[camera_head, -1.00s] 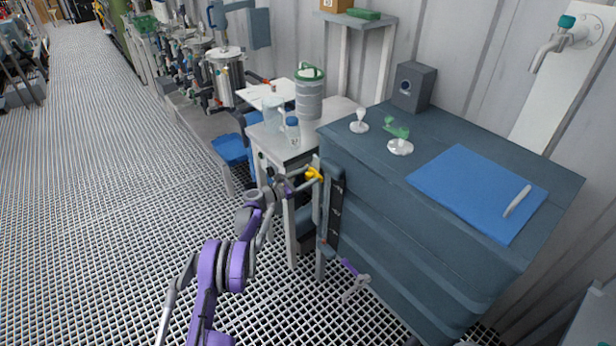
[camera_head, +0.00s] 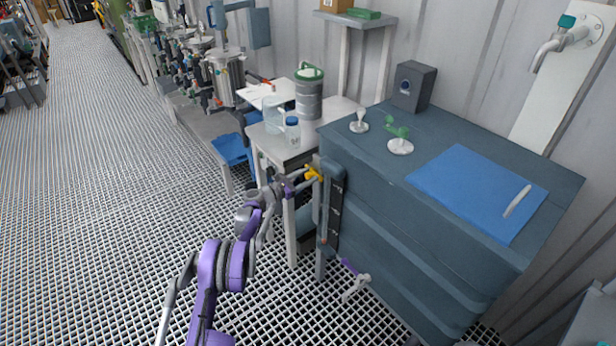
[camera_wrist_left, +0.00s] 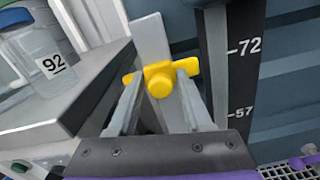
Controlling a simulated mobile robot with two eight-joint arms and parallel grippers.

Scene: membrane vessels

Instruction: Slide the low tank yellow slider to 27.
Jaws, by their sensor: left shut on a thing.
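The yellow slider (camera_head: 314,174) sits high on the upright rail at the near left corner of the blue-grey low tank (camera_head: 420,230). My left gripper (camera_head: 304,180) reaches it from the left and is shut on it. In the left wrist view the two fingers flank the yellow slider (camera_wrist_left: 158,80), whose round knob faces me. The dark scale strip (camera_wrist_left: 236,80) beside the rail shows 72 and 57. The slider is roughly level with the part between these marks, nearer 72. My right gripper is not in view.
A white side table (camera_head: 280,150) with bottles stands just left of the rail; a bottle marked 92 (camera_wrist_left: 45,55) shows close in the wrist view. A purple-handled tap (camera_head: 355,280) sticks out low on the tank. A blue sheet (camera_head: 465,185) lies on the lid.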

